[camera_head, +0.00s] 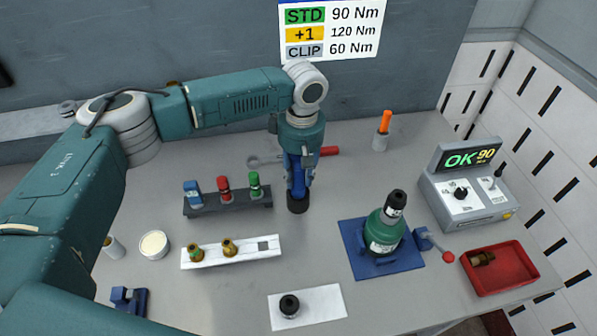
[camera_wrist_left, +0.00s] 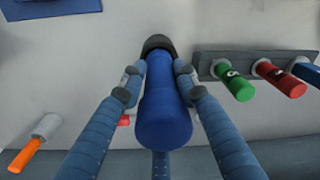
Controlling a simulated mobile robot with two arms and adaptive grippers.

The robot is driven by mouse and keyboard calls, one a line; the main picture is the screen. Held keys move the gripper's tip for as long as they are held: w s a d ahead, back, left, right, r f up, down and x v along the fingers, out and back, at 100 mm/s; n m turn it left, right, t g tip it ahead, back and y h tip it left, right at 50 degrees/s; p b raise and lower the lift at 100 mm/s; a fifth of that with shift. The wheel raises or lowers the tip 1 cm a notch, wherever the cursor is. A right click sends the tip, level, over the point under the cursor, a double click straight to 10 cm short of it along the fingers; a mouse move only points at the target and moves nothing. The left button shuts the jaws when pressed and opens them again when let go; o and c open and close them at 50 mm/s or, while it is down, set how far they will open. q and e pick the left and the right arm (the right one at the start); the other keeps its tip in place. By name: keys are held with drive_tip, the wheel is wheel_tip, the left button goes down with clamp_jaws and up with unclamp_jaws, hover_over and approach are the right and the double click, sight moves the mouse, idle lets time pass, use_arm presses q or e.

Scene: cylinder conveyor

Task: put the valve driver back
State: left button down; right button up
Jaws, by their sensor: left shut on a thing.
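My left gripper (camera_head: 299,182) is shut on a blue cylindrical tool with a black lower end, likely the valve driver (camera_wrist_left: 163,118). The tool is upright or nearly so, between the rack and the green bottle-shaped body. Its black end (camera_head: 297,204) is at or just above the table; I cannot tell if it touches. In the left wrist view the fingers (camera_wrist_left: 158,82) close on the tool from both sides. A dark rack (camera_head: 228,207) to the left holds blue, red and green-topped pieces. My right gripper is not in view.
A green body (camera_head: 384,230) stands on a blue base (camera_head: 361,263). Right are a control box (camera_head: 466,210) reading OK 90 and a red tray (camera_head: 512,274). A white strip (camera_head: 259,256) holds brass fittings. A red-handled tool (camera_head: 329,151) lies behind my gripper; an orange-handled one (camera_head: 385,121) stands upright.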

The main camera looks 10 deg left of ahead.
sight(298, 166)
use_arm(q)
drive_tip(key=shift+f, duration=1.35)
drive_tip(key=c, duration=1.3)
unclamp_jaws()
drive_tip(key=shift+o, duration=0.4)
drive_tip(key=shift+s+f, duration=0.1)
drive_tip(key=shift+f, duration=0.05)
wheel_tip(298, 166, up, 4)
drive_tip(key=p, duration=0.5)
drive_tip(key=shift+r, duration=1.05)
